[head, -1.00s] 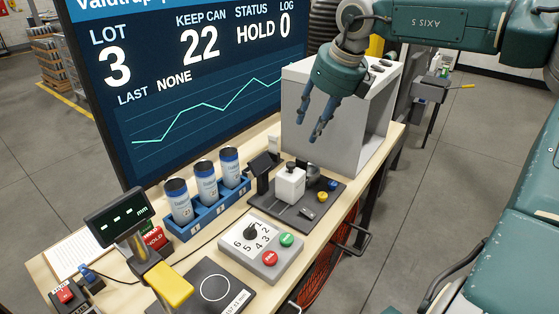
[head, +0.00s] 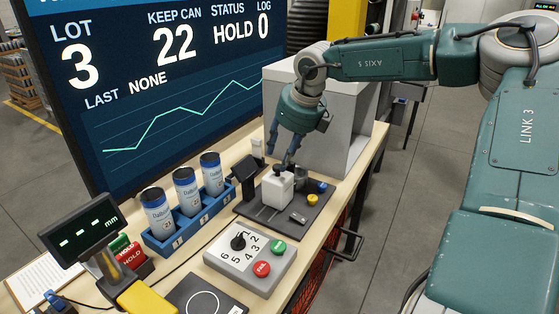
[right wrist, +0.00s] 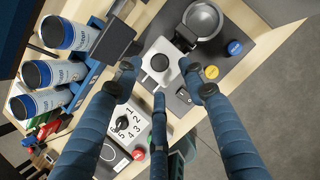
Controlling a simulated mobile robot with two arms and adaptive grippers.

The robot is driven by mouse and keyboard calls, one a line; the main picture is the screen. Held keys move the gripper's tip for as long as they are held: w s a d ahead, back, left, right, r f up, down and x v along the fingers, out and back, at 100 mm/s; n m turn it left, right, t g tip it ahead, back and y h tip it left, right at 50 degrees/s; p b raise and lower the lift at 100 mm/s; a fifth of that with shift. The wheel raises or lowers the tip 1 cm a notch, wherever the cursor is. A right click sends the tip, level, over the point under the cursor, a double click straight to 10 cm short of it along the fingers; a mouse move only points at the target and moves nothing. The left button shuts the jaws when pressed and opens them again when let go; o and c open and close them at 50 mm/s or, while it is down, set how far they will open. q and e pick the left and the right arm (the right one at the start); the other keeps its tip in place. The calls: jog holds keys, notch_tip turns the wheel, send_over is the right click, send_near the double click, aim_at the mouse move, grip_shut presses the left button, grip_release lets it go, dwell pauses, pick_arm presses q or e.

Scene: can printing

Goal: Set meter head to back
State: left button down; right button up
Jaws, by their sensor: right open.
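The white block with a black knob on top (head: 277,188), apparently the meter head, stands on a dark base plate (head: 262,214) with a slot in front of it. My right gripper (head: 281,158) points down just above and behind the knob in the head view. In the right wrist view the white block (right wrist: 158,66) and its knob lie between the spread fingers of the open right gripper (right wrist: 162,85). I cannot tell whether a finger touches it. A round metal cup (right wrist: 202,20) sits beside the block. My left gripper is not in view.
A blue rack (head: 190,228) with three cans stands left of the plate. A grey box with a dial (head: 238,242) and green and red buttons is in front. A black post (head: 247,175), a large grey housing (head: 335,140) and a display (head: 82,232) stand close by.

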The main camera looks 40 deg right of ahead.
aim_at(278, 166)
jog(key=shift+p+x, duration=0.3)
jog(key=shift+x, duration=1.9)
jog(key=shift+w, duration=0.15)
grip_shut()
